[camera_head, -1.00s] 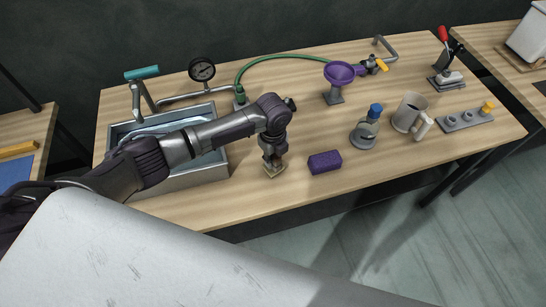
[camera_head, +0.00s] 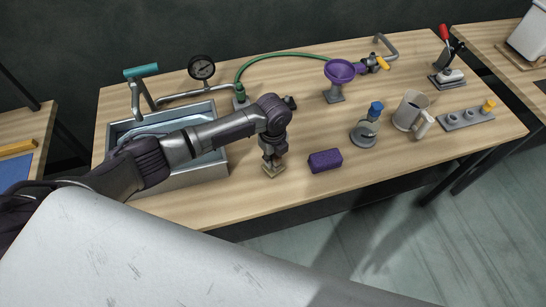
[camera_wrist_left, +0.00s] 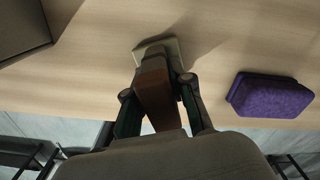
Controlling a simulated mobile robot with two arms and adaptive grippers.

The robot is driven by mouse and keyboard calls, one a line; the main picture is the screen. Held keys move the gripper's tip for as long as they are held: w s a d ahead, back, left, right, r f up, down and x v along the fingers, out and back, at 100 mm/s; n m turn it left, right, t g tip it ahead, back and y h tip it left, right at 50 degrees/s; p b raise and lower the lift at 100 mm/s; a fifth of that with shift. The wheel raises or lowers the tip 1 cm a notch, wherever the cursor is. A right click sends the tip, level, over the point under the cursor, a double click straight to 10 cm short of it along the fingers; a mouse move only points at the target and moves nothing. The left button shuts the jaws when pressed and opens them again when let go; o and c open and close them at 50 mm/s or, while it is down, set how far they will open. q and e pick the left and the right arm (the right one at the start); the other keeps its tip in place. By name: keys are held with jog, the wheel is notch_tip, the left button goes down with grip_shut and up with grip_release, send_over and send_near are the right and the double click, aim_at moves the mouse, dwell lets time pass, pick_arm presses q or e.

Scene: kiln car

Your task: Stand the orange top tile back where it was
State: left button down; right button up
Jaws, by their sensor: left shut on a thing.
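My left gripper (camera_head: 272,160) is over the front middle of the wooden bench, pointing down. In the left wrist view its fingers (camera_wrist_left: 157,87) are shut on a reddish-brown upright block (camera_wrist_left: 153,82). A pale, squarish base (camera_wrist_left: 172,44) shows at the block's lower end, at or close to the bench top; I cannot tell whether it touches. In the head view the gripper hides most of the block, and the pale base (camera_head: 274,171) shows below the fingers. No clearly orange tile shows. My right gripper is not in view.
A purple sponge-like block (camera_head: 325,161) lies just right of the gripper. A metal sink (camera_head: 190,178) is left. A purple funnel (camera_head: 340,72), a blue-topped grey item (camera_head: 366,130), a mug (camera_head: 409,110) and a peg strip (camera_head: 466,119) stand further right. The bench front is clear.

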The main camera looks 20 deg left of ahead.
pick_arm(q)
jog(key=shift+f, duration=0.2)
jog(key=c, duration=0.9)
grip_release()
jog(key=shift+r, duration=0.1)
jog(key=shift+r+p, duration=3.85)
jog(key=shift+r, duration=0.1)
jog(key=shift+r, duration=0.15)
notch_tip(320, 180, up, 12)
jog(key=shift+f, duration=0.15)
